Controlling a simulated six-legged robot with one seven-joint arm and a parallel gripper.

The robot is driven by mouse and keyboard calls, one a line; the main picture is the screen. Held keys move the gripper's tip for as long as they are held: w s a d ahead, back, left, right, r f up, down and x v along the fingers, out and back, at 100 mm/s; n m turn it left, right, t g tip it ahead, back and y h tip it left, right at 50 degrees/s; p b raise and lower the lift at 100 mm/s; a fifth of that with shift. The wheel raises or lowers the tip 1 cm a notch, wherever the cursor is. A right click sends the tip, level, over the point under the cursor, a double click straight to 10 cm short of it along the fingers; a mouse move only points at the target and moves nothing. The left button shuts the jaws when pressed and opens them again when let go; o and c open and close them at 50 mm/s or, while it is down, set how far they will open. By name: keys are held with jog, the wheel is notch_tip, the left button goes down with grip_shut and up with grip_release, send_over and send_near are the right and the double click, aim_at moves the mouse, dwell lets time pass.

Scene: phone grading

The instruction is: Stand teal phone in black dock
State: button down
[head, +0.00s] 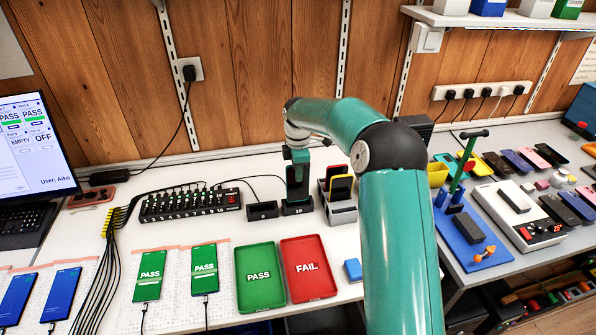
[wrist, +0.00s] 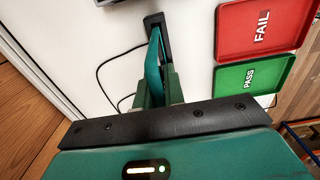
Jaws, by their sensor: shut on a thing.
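The teal phone (wrist: 153,55) is held on edge between the fingers of my gripper (wrist: 156,88) in the wrist view. In the head view the phone (head: 297,192) is upright below my gripper (head: 298,160), its lower end at the black dock (head: 297,209) marked 10. The dock also shows in the wrist view (wrist: 155,20), at the phone's far end. I cannot tell whether the phone is fully seated or just above the slot. My gripper is shut on the phone, and its fingers partly hide it.
Another black dock (head: 262,211) stands empty just left. A grey holder with yellow and dark phones (head: 341,213) stands close on the right. The green PASS tray (head: 259,301) and red FAIL tray (head: 309,292) lie in front. A numbered hub (head: 190,205) with cables is at left.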

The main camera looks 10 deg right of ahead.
jog(key=shift+f, duration=0.4)
jog(key=shift+f, duration=0.25)
jog(key=shift+f, duration=0.5)
jog(key=shift+f, duration=0.15)
dwell(0.5)
jog(key=shift+f, duration=0.5)
jog(key=c, duration=1.4)
grip_release()
